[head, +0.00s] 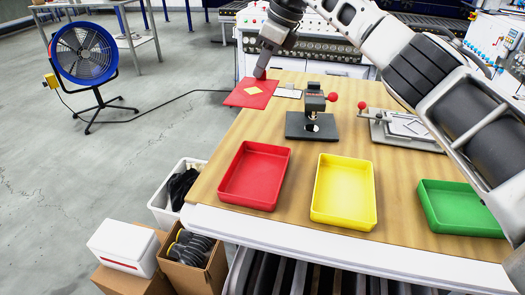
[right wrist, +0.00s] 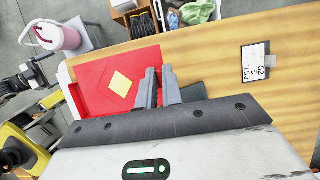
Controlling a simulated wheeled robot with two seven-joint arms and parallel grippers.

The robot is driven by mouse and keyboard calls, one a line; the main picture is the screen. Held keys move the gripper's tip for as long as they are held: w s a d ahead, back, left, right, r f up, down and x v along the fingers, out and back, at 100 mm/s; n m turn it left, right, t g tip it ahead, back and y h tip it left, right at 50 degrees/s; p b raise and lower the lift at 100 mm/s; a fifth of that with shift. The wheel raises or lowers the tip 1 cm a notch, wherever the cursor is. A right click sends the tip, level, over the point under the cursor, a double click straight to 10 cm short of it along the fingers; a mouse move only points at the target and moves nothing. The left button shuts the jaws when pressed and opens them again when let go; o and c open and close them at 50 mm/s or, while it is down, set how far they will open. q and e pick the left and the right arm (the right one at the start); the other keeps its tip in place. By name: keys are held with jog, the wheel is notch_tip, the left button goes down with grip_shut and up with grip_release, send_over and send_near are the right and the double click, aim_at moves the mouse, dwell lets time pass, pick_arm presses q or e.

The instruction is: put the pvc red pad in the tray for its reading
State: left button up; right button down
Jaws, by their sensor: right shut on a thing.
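The red pad (head: 242,97) is a flat red square with a yellow diamond on it, at the far left corner of the wooden table. It also shows in the right wrist view (right wrist: 98,85). My right gripper (head: 260,75) is at the pad's far edge, with its fingers (right wrist: 158,88) shut on it; the exact grip is hard to see. Three empty trays stand along the table's near side: a red tray (head: 226,188), a yellow tray (head: 343,213) and a green tray (head: 459,226). My left gripper is not in view.
A dark press-like device (head: 313,120) with a red knob stands right of the pad. A metal fixture (head: 385,130) lies farther right. A printed card (right wrist: 255,62) lies on the table. A blue fan (head: 84,55) and boxes (head: 125,245) are on the floor at left.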

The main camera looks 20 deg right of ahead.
aim_at(267, 95)
jog(key=s+f, duration=0.1)
jog(key=s, duration=0.1)
jog(key=s+a+f, duration=0.1)
jog(key=s, duration=0.2)
jog(key=s+f, duration=0.1)
jog(key=s, duration=0.1)
jog(key=shift+s+a+f+b, duration=0.3)
jog(key=shift+b, duration=0.05)
jog(key=s+f, duration=0.1)
jog(key=f, duration=0.1)
jog(key=s+f, duration=0.2)
jog(key=shift+s+a+f, duration=0.1)
jog(key=shift+s+a, duration=0.1)
jog(key=shift+a, duration=0.2)
jog(key=shift+s+a+f, duration=0.15)
jog(key=shift+s+f, duration=0.45)
jog(key=shift+f, duration=0.15)
notch_tip(267, 95, down, 3)
jog(key=shift+p, duration=0.4)
jog(key=shift+f, duration=0.1)
jog(key=shift+f, duration=0.15)
jog(key=c, duration=1.6)
grip_release()
jog(key=shift+o, duration=0.2)
